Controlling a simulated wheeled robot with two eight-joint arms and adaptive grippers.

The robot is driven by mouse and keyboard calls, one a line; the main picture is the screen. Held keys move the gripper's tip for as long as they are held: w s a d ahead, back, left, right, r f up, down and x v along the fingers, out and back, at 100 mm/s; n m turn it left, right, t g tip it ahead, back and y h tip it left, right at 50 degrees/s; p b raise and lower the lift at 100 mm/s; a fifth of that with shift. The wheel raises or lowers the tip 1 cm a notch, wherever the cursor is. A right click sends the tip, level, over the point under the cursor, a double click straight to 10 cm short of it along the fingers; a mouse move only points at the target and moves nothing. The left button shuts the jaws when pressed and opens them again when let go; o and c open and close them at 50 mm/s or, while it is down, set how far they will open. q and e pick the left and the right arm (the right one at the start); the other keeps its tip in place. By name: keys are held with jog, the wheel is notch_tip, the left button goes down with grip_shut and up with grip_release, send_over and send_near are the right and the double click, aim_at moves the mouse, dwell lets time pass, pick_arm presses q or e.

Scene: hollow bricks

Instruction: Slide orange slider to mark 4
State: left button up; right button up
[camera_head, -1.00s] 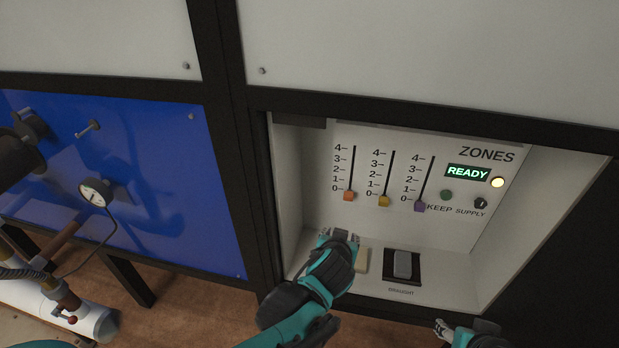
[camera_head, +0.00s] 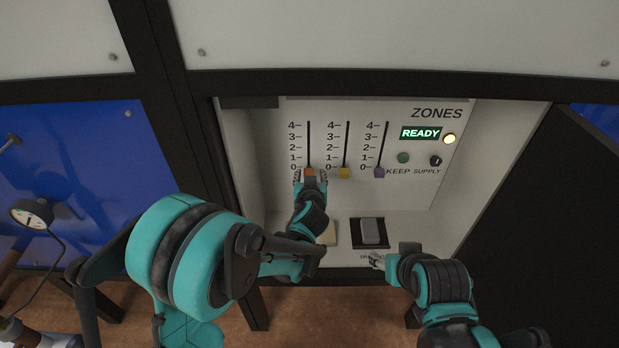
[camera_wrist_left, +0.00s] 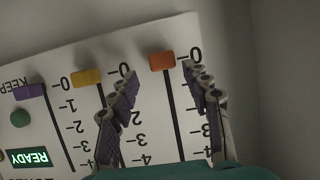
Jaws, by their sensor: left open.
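The orange slider (camera_head: 309,171) is at the bottom of the leftmost slot, level with the 0 mark. Mark 4 (camera_head: 292,125) is at the top of that slot's scale. My left gripper (camera_head: 310,175) is open at the slider, its fingers showing on either side of it in the head view. In the left wrist view the orange slider (camera_wrist_left: 162,61) shows upside down, between and just beyond the two open fingers (camera_wrist_left: 160,100). I cannot tell whether they touch it. My right gripper (camera_head: 377,261) is near the recess's front edge, away from the sliders; its opening is unclear.
The yellow slider (camera_head: 344,173) and purple slider (camera_head: 379,172) sit at 0 to the right. A green READY display (camera_head: 421,133), a lit lamp (camera_head: 449,139), a green button (camera_head: 403,158) and a black knob (camera_head: 435,160) are further right. A dark rocker switch (camera_head: 370,232) is on the ledge below.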

pick_arm(q)
jog(key=shift+w+d+f, duration=0.25)
jog(key=shift+w+f, duration=0.1)
jog(key=shift+w, duration=0.35)
jog(key=shift+w+f, duration=0.1)
jog(key=shift+w, duration=0.2)
jog(key=shift+a, duration=0.45)
grip_shut()
jog(key=p, duration=1.1)
send_near(309, 126)
jog(key=x, duration=0.5)
pick_arm(e)
notch_tip(309, 126, up, 11)
jog(key=shift+w+a, duration=0.2)
jog(key=shift+w, duration=0.1)
